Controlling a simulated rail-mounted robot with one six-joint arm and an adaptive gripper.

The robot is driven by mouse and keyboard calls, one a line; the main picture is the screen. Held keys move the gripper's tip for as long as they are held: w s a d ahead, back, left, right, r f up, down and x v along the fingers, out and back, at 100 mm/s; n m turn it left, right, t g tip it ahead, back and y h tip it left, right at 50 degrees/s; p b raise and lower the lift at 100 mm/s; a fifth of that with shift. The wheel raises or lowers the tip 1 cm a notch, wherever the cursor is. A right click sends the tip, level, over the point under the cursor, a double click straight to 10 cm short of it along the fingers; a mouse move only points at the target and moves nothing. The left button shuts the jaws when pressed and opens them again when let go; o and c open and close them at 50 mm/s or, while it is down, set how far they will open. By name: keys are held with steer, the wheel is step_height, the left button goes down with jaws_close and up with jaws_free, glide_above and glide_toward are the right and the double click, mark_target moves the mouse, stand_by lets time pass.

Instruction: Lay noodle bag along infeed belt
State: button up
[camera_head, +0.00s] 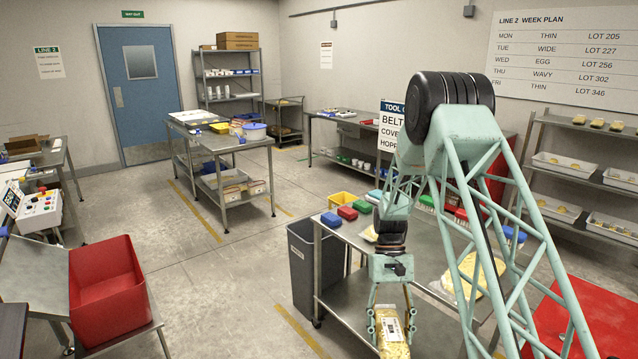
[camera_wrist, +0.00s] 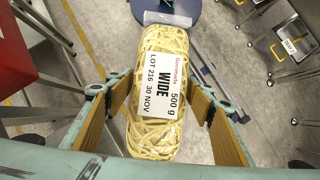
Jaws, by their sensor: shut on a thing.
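The noodle bag (camera_head: 392,346) is a clear pack of yellow noodles with a white label. In the wrist view the bag (camera_wrist: 152,142) lies lengthwise between the fingers, and its label reads WIDE, 500 g, LOT 216, 30 NOV. My gripper (camera_head: 390,322) is shut on the bag's sides and holds it in front of the steel table; in the wrist view my gripper's fingers (camera_wrist: 160,105) are on both sides of it. The bag's lower end is cut off in the head view. I cannot make out the infeed belt in either view.
A steel table (camera_head: 345,285) beside my gripper carries coloured blocks and other yellow packs. A grey bin (camera_head: 304,268) stands at its left. A red tub (camera_head: 104,280) is at the lower left, near a button panel (camera_head: 40,212). Open floor lies between.

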mark_target(392, 328)
steer(key=shift+f+b, duration=1.15)
steer(key=shift+f, duration=0.25)
steer(key=shift+r, duration=0.15)
step_height(392, 328, up, 12)
steer(key=p, duration=1.1)
steer(key=shift+f+p, duration=0.25)
steer(key=shift+p, duration=0.15)
